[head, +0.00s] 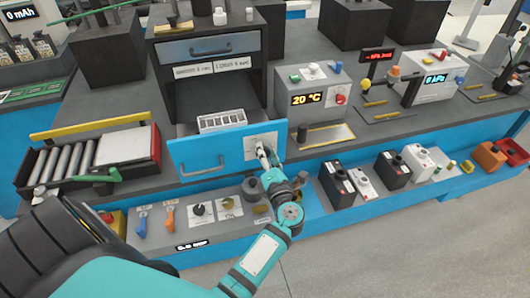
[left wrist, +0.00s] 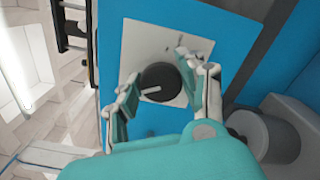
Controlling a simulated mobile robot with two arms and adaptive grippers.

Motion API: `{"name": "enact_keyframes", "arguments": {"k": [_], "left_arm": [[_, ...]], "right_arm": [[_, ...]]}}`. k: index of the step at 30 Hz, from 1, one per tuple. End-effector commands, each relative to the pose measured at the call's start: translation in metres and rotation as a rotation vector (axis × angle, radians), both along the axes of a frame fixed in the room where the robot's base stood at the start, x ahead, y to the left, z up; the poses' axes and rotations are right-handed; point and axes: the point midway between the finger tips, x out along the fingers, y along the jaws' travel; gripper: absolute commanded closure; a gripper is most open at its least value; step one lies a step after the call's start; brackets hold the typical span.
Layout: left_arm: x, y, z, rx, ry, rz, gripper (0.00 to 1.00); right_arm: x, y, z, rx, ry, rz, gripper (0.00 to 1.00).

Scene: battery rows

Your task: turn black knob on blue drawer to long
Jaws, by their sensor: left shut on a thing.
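The blue drawer (head: 208,155) stands pulled out of its dark cabinet, and its blue front also shows in the left wrist view (left wrist: 155,122). A white plate (left wrist: 150,45) on the drawer front carries the black knob (left wrist: 160,82). The knob's white pointer line points left in the left wrist view. My left gripper (head: 265,155) is at the plate, shut on the knob with one finger on each side. In the head view the gripper hides the knob. Marks on the plate are too small to read. My right gripper is out of view.
A white divided tray (head: 222,120) sits in the open drawer. Below, a lower panel holds another black knob (head: 198,209) and orange and blue switches. A grey cylinder (left wrist: 265,135) is close beside my left gripper. A roller conveyor (head: 70,160) stands to the left.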

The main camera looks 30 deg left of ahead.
Motion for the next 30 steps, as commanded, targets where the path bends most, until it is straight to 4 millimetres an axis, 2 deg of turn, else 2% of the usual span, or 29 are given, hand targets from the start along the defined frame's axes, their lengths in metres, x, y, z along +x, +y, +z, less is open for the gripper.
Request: {"name": "enact_keyframes", "arguments": {"k": [10, 11, 15, 30], "left_arm": [[0.0004, -0.0006, 0.0, 0.0, 0.001, -0.001, 0.92], [0.0004, -0.0006, 0.0, 0.001, 0.001, -0.002, 0.56], [0.0004, -0.0005, 0.0, 0.0, 0.001, -0.001, 0.38], [0.0, 0.0002, -0.0012, -0.013, -0.018, 0.0, 0.36]], "right_arm": [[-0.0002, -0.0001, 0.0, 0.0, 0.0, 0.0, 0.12], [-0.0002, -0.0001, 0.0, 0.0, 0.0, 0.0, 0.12], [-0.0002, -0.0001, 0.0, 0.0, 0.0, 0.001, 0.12], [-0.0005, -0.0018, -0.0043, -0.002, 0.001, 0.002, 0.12]]}}
